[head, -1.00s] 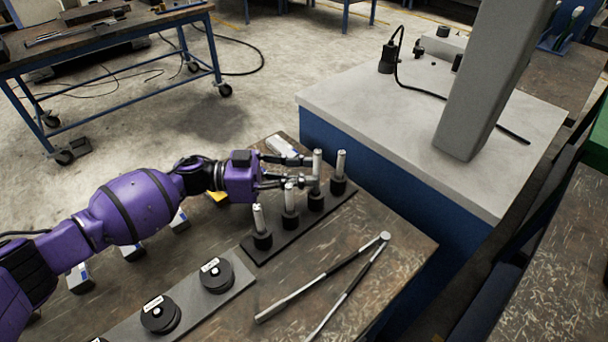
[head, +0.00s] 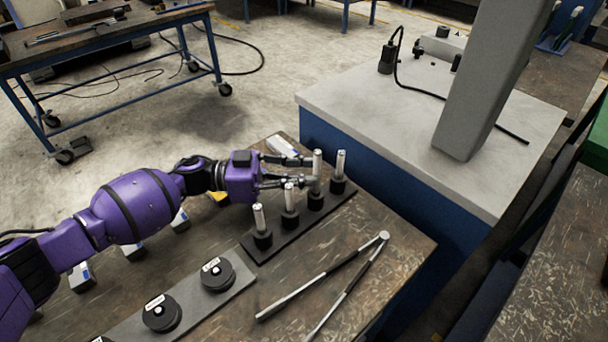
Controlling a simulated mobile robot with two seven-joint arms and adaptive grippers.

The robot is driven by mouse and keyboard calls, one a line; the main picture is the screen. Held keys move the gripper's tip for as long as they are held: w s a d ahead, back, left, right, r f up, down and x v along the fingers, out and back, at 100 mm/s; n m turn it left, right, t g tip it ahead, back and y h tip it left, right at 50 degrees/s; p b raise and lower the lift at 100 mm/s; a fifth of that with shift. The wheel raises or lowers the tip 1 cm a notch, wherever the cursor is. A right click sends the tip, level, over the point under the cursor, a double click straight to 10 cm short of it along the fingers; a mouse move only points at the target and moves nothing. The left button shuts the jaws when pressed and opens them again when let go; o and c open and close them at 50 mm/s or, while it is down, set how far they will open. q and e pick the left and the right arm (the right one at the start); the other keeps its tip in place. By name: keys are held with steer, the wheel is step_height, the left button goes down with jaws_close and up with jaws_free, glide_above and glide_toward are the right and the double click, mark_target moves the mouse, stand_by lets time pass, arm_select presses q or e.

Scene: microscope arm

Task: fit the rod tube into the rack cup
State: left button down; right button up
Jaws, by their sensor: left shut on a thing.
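A black rack (head: 290,234) on the workbench carries a row of black cups with silver tubes standing in them. My left gripper (head: 308,172) reaches in from the left and is shut on one silver rod tube (head: 317,163), the third from the near end. That tube stands upright in line with its rack cup (head: 315,201) and rises a little higher than its neighbours. I cannot tell how deep it sits in the cup. Other tubes stand at the far end (head: 340,163) and nearer, (head: 289,197) and (head: 259,217). My right gripper is not in view.
A grey plate (head: 190,303) with black round pieces (head: 217,275) lies at the near left. Long metal tongs (head: 330,275) lie right of the rack. A pale block with a grey post (head: 480,90) stands behind the bench.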

arm_select(q)
steer(key=shift+f, duration=0.55)
steer(key=c, duration=1.7)
jaws_free()
step_height(320, 180, up, 10)
steer(key=shift+r, duration=0.1)
